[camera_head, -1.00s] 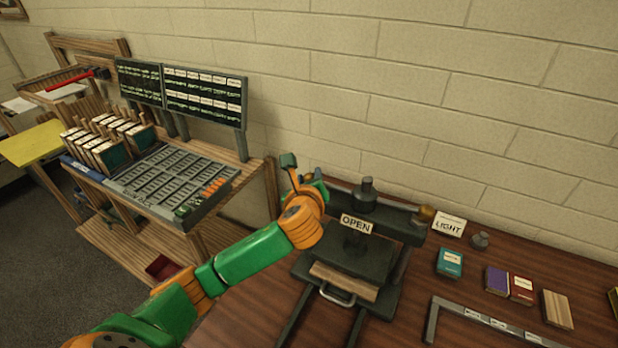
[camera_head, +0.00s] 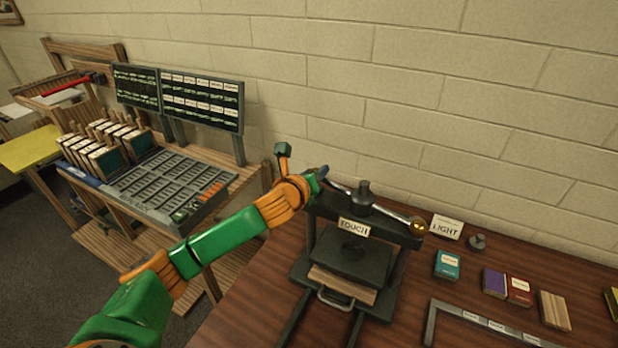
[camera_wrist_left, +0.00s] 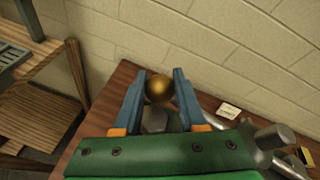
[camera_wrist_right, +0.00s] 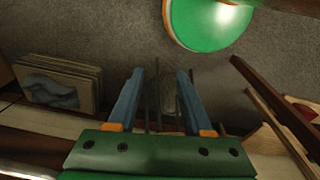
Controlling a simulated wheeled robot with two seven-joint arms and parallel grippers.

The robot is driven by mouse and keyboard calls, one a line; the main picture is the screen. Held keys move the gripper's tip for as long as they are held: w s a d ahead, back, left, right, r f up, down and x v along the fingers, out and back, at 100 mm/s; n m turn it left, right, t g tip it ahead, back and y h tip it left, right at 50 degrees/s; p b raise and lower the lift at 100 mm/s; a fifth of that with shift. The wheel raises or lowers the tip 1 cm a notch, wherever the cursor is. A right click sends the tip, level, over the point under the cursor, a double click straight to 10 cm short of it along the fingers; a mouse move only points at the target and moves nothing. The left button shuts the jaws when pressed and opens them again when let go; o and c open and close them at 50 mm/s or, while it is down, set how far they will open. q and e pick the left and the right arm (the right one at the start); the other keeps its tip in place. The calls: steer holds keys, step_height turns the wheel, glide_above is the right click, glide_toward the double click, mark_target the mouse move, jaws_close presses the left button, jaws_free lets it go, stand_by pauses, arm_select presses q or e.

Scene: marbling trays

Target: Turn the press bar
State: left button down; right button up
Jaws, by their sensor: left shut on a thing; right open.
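The press (camera_head: 345,268) stands on the wooden table with a dark frame and a screw on top. Its silver press bar (camera_head: 394,212) lies across the screw, with a brass ball (camera_head: 418,226) at its right end. The sign on the press (camera_head: 354,228) reads TOUCH. My left gripper (camera_head: 322,174) is at the bar's other end, partly hidden by my arm. In the left wrist view, its fingers are shut on the brass end ball (camera_wrist_left: 159,88). My right gripper (camera_wrist_right: 160,75) is open and empty in the right wrist view, with grey floor beyond.
A LIGHT card (camera_head: 447,227), a grey knob (camera_head: 477,241), small boxes (camera_head: 448,264) and a metal corner frame (camera_head: 431,322) lie right of the press. The block wall is close behind the press.

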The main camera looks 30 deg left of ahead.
arm_select(q)
steer(key=shift+w+d+f+m+h, duration=0.1)
steer(key=shift+w+d+m+h, duration=0.15)
steer(key=shift+w+m+h, duration=0.55)
steer(key=shift+w+d+f+m+h, duration=0.1)
steer(key=shift+w+d+m+h, duration=0.1)
steer(key=shift+w+m+h, duration=0.55)
steer(key=shift+s+n, duration=0.15)
steer(key=shift+n, duration=0.1)
steer(key=c, duration=0.5)
jaws_free()
steer(key=shift+o, duration=0.2)
steer(key=shift+w+d, duration=0.1)
steer(key=shift+w, duration=0.15)
steer(key=b+v, duration=0.2)
steer(key=v, duration=0.4)
steer(key=shift+s, duration=0.25)
steer(key=shift+s+r, duration=0.25)
steer(key=shift+s, duration=0.05)
